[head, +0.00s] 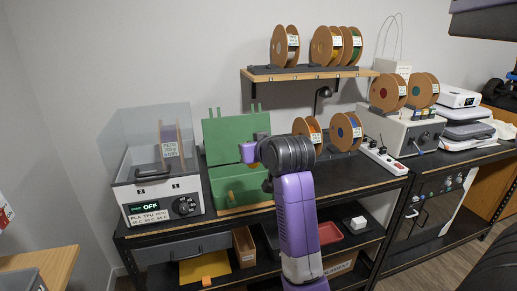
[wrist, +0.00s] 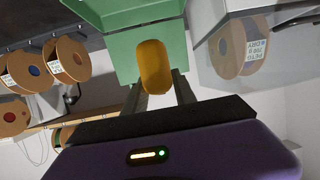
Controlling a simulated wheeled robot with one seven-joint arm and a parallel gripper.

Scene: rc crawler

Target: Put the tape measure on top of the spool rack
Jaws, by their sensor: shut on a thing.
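The tape measure (wrist: 154,65) is a rounded yellow-orange block between the two fingers of my gripper (wrist: 158,88) in the wrist view. My gripper is shut on it. In the head view my purple gripper (head: 248,152) is in front of the raised lid of the green toolbox, and my arm hides most of the tape measure. The wall shelf (head: 335,75), with a dark spool rack (head: 300,70) bearing several spools, is up and to the right of my gripper. Spools also show at the left of the wrist view (wrist: 68,58).
The open green toolbox (head: 225,135) stands on the dark bench. A filament dryer (head: 160,200) with a clear cover is at its left. More spools (head: 346,132), a power strip (head: 383,160) and a grey machine (head: 400,132) stand to the right. A small black lamp (head: 322,93) hangs under the shelf.

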